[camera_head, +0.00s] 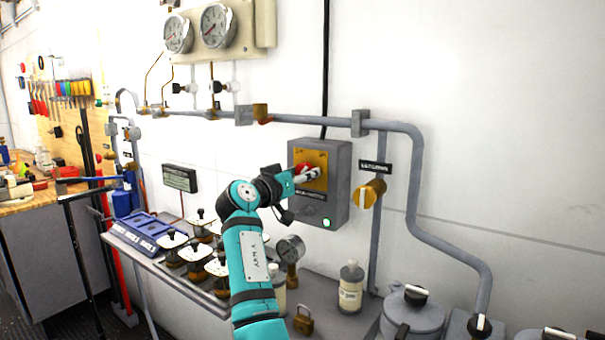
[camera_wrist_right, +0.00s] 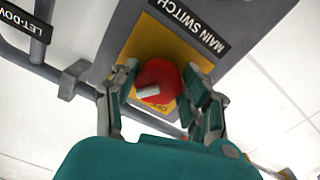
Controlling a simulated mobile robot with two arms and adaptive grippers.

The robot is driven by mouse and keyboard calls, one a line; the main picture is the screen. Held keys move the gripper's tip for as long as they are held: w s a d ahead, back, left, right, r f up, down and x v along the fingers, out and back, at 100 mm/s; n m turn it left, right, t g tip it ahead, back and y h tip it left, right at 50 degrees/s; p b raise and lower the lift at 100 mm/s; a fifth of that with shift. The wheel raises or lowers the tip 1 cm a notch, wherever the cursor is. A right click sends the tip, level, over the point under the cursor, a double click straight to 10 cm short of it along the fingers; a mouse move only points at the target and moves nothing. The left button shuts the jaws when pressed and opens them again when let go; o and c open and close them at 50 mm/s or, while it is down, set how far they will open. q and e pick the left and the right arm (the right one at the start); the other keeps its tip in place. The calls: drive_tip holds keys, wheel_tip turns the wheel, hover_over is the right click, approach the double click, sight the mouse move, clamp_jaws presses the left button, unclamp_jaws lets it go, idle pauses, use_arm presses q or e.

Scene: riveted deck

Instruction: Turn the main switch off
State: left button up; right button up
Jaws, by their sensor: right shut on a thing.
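The main switch is a grey box (camera_head: 335,165) on the white wall, with a yellow plate (camera_head: 318,160) and a red knob (camera_head: 302,168). A small green light (camera_head: 326,222) glows at its lower front. My right gripper (camera_head: 308,174) is at the knob. In the right wrist view, its two fingers (camera_wrist_right: 165,88) are shut on the red knob (camera_wrist_right: 158,73), one on each side. The knob has a pale bar on its face. The plate lettering beside it is partly hidden. The label (camera_wrist_right: 188,22) reads "MAIN SWITCH". My left gripper is not in view.
A grey pipe (camera_head: 410,190) runs above and right of the box. An orange-yellow valve knob (camera_head: 369,193) is at its right. A bench below holds a gauge (camera_head: 291,248), a white bottle (camera_head: 351,285), a padlock (camera_head: 303,320) and several capped valves. Two gauges hang above.

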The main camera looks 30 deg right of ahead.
drive_tip(key=n+p, duration=0.2)
drive_tip(key=shift+r+n, duration=0.2)
drive_tip(key=shift+n, duration=0.1)
drive_tip(key=n+p, duration=0.3)
drive_tip(key=n, duration=0.1)
drive_tip(key=shift+s+r+p, duration=0.1)
drive_tip(key=shift+p, duration=0.25)
drive_tip(key=n+p, duration=0.6)
drive_tip(key=shift+d+r+n, duration=0.1)
drive_tip(key=shift+r+n, duration=0.05)
drive_tip(key=shift+n, duration=0.25)
drive_tip(key=shift+n+p, duration=1.65)
drive_tip(key=shift+n, duration=0.05)
